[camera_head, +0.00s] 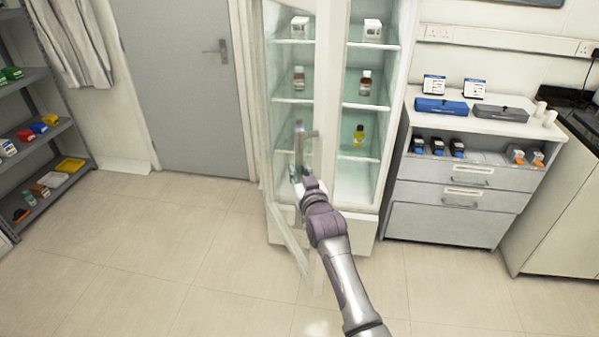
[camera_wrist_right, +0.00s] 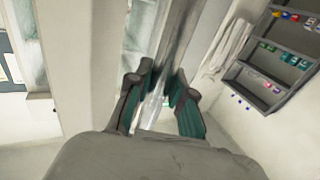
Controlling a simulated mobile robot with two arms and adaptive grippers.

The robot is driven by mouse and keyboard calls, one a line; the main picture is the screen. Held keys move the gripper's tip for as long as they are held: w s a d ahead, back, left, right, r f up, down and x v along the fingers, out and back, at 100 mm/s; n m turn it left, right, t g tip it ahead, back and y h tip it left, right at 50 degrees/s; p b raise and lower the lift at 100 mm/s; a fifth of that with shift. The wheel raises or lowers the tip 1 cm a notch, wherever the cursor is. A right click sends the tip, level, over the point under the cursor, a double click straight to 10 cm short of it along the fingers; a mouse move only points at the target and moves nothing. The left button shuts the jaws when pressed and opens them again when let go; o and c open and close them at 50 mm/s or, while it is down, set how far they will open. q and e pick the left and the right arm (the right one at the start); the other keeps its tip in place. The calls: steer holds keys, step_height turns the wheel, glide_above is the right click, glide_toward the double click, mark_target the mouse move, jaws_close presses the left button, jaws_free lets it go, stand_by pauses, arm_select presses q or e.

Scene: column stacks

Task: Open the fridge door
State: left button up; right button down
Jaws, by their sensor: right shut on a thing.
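The fridge (camera_head: 362,228) is a tall white cabinet with shelves holding small boxes and bottles. Its left glass-paned door (camera_head: 287,240) stands ajar, its lower corner swung out over the floor. The upright grey bar handle (camera_head: 299,140) is on this door. My right gripper (camera_head: 297,177) is at the lower part of the handle. In the right wrist view the handle bar (camera_wrist_right: 178,35) runs down between the fingers (camera_wrist_right: 163,95), and they are shut on it. The exact finger contact is partly hidden. My left gripper is not in view.
A grey door (camera_head: 185,80) is left of the fridge. A shelf rack (camera_head: 50,150) with coloured items stands at the far left. A drawer cabinet (camera_head: 450,220) stands close on the fridge's right. The tiled floor (camera_head: 170,260) in front is clear.

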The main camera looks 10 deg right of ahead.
steer(key=c, duration=1.4)
jaws_free()
steer(key=shift+r, duration=0.35)
steer(key=o, duration=0.4)
steer(key=shift+w+f, duration=0.15)
steer(key=shift+f, duration=0.1)
steer(key=shift+s+f, duration=0.1)
steer(key=shift+s, duration=0.5)
steer(key=s, duration=0.3)
steer(key=s+d, duration=0.1)
steer(key=s, duration=0.6)
steer(key=shift+s+d, duration=0.25)
steer(key=shift+s, duration=0.15)
